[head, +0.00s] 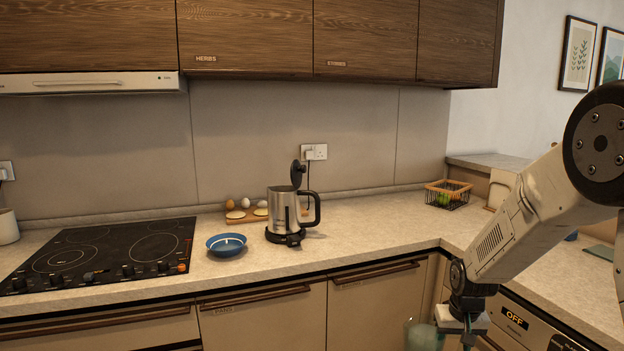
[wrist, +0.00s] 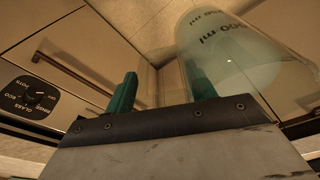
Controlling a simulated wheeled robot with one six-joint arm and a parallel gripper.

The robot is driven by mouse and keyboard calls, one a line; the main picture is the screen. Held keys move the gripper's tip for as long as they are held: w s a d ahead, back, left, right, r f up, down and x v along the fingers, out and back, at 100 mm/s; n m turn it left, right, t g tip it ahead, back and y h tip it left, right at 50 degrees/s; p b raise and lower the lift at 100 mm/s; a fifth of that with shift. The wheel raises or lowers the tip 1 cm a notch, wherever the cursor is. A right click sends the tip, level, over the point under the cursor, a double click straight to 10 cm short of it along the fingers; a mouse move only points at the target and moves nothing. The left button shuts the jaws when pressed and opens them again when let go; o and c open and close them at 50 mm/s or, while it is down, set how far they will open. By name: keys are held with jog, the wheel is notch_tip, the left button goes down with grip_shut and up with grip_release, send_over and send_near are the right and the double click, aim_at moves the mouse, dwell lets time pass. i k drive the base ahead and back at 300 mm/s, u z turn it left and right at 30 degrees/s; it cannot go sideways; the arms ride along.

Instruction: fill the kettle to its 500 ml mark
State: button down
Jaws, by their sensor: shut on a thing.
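The steel kettle (head: 284,211) stands upright on its black base on the counter, right of the hob, with its black lid raised. My gripper (head: 467,338) is low at the right, in front of the cabinets and well away from the kettle. It is shut on a clear jug (head: 424,337), partly cut off by the bottom edge. In the wrist view, the jug (wrist: 240,60) shows printed ml markings, the leading digit unclear. My gripper's green fingers (wrist: 160,88) appear beside it, around what seems its clear handle. The jug looks pale green; its water level is unclear.
A blue bowl (head: 226,244) sits between the hob (head: 100,255) and kettle. A wire basket (head: 447,194) stands in the corner. An appliance panel reading OFF (head: 515,318) is below the right counter.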

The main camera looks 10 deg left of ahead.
aim_at(283, 205)
jog(key=z, duration=0.2)
jog(key=i, duration=0.7)
jog(key=u, duration=1)
